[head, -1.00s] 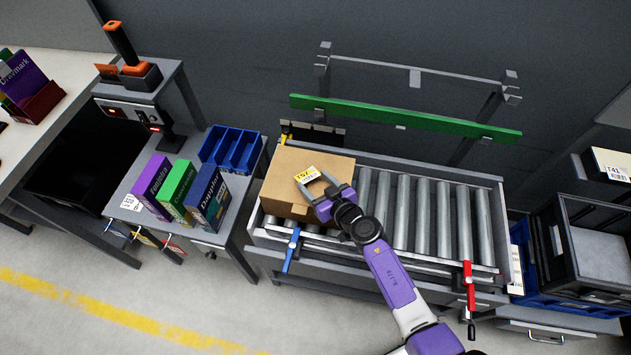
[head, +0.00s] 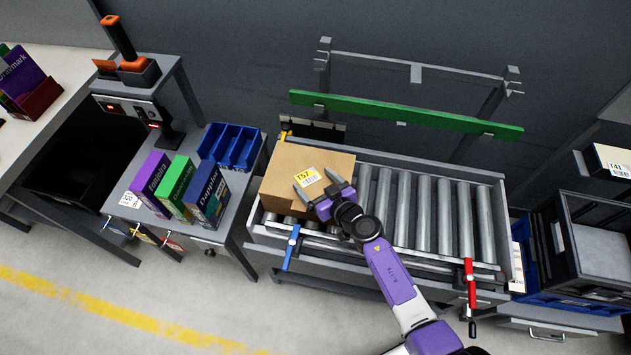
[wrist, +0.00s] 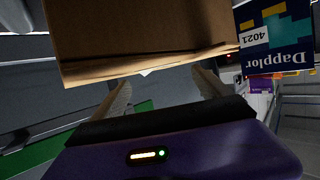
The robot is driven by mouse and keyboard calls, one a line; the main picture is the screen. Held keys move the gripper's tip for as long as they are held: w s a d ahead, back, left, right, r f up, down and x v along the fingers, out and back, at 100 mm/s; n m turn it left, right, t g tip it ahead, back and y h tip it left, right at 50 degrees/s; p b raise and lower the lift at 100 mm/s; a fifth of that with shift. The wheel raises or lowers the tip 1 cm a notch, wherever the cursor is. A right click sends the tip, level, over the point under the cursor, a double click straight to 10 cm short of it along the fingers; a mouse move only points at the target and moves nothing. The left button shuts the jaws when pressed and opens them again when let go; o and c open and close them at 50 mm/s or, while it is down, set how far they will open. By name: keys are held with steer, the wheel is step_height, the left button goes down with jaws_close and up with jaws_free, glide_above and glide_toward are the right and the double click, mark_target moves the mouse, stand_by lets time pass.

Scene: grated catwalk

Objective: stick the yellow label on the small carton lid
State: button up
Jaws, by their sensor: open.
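The brown carton (head: 335,160) sits at the left end of the roller conveyor, with its lid facing up. The yellow-and-white label (head: 307,177) lies against the lid near its middle; whether all of it is flat cannot be told. My gripper (head: 313,180) is open at the carton's near side, its two fingers apart and pointing towards the label. In the wrist view the carton (wrist: 145,35) fills the top, and my gripper's fingers (wrist: 160,82) are spread with nothing between them. A small white bit shows at the carton's edge there.
Bare rollers (head: 425,215) extend to the right of the carton. A side table holds upright boxes (head: 177,187) and blue bins (head: 230,147) at left. A green rail (head: 405,115) runs behind. Blue (head: 291,250) and red (head: 468,285) handles stand at the front.

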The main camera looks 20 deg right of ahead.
steer(key=shift+p+v, duration=1.75)
steer(key=shift+v, duration=1.1)
steer(key=shift+p+v, duration=0.5)
steer(key=shift+v, duration=0.65)
step_height(320, 180, up, 2)
steer(key=shift+r+p, duration=0.2)
steer(key=shift+p, duration=0.85)
step_height(320, 180, up, 4)
steer(key=shift+f, duration=0.25)
